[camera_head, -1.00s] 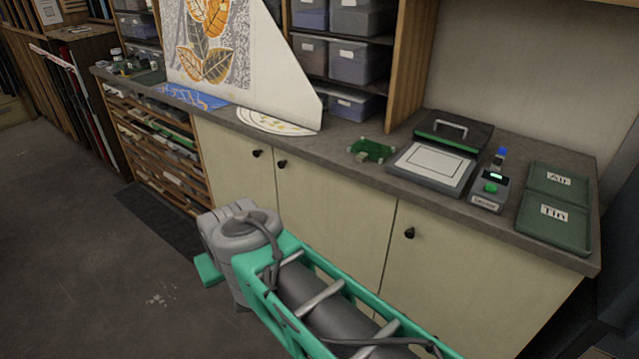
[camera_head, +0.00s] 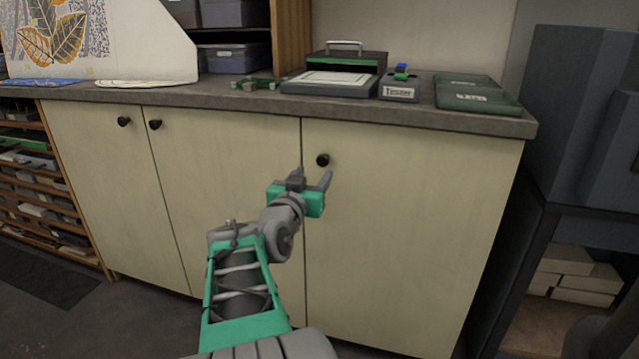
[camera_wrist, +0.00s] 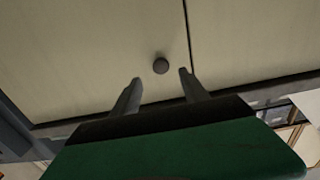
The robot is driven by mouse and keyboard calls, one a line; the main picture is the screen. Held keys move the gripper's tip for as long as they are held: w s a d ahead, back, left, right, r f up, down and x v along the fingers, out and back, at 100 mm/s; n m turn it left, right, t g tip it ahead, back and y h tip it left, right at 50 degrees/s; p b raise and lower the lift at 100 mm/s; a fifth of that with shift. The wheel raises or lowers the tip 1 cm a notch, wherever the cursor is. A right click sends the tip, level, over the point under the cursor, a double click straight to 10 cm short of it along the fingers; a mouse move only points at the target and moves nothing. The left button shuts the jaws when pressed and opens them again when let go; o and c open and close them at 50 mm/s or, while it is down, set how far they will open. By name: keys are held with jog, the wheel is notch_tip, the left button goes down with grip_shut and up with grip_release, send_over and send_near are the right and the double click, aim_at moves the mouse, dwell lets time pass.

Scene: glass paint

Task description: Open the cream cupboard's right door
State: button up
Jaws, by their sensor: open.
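The cream cupboard's right door (camera_head: 410,230) is shut, flush with its neighbour along a dark vertical seam. Its round black knob (camera_head: 322,160) sits near the door's upper left corner. My gripper (camera_head: 312,174) is in front of the door, just below the knob in the head view, with its two fingers apart and pointing at the door. In the wrist view the knob (camera_wrist: 161,66) shows slightly beyond and between the fingertips (camera_wrist: 160,76), with nothing between the fingers. Whether a finger touches the door cannot be told.
The grey countertop (camera_head: 240,98) overhangs the doors and bears a flat printing device (camera_head: 330,84), a small tester (camera_head: 399,88) and green trays (camera_head: 476,94). Two more doors with knobs (camera_head: 154,124) are to the left. A dark blue cabinet (camera_head: 585,130) stands to the right.

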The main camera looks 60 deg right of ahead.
aim_at(322, 162)
jog(key=d, duration=0.4)
jog(key=w+d+b, duration=0.1)
jog(key=d, duration=0.1)
jog(key=shift+d, duration=0.25)
jog(key=shift+c, duration=0.2)
grip_shut()
dwell(0.7)
